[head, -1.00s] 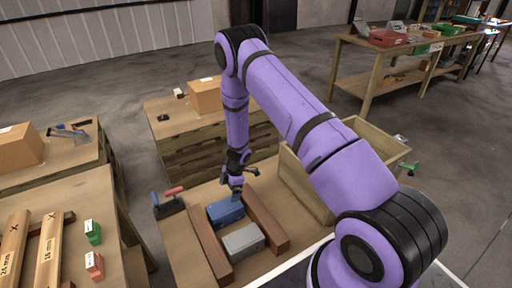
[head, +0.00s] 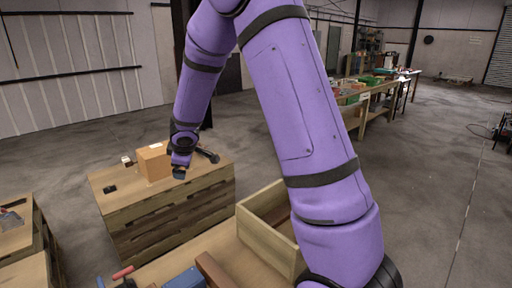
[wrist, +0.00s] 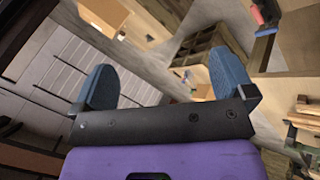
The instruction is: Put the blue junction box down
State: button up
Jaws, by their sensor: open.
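The blue junction box (head: 187,279) lies on the wooden table at the bottom edge of the head view, partly cut off by the frame. It sits beside a brown wooden rail (head: 214,270). My gripper (head: 179,173) is raised well above and away from it, in front of the cardboard box in the head view. In the wrist view my gripper (wrist: 162,66) shows its two blue-grey fingers spread wide, with nothing between them. The grey box is out of the head view now.
An open wooden bin (head: 262,222) stands right of the rail. A cardboard box (head: 153,162) sits on the wooden crate stand (head: 168,222) behind. A red-handled tool (head: 122,272) lies left of the blue box. Long tables (head: 375,110) stand farther back.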

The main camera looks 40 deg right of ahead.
jog(key=s+d+r+m+h, duration=0.2)
jog(key=s+r+m, duration=0.4)
jog(key=s+r, duration=1.1)
jog(key=s+a+r+m+y, duration=0.1)
jog(key=s+a+m, duration=0.1)
jog(key=s, duration=0.9)
jog(key=s+a+r+m+g+y, duration=0.1)
jog(key=s+a+y, duration=0.1)
jog(key=s, duration=0.9)
jog(key=shift+s+a+r+m+g+y, duration=0.15)
jog(key=shift+a+r+m+g+y, duration=0.2)
jog(key=shift+a, duration=0.5)
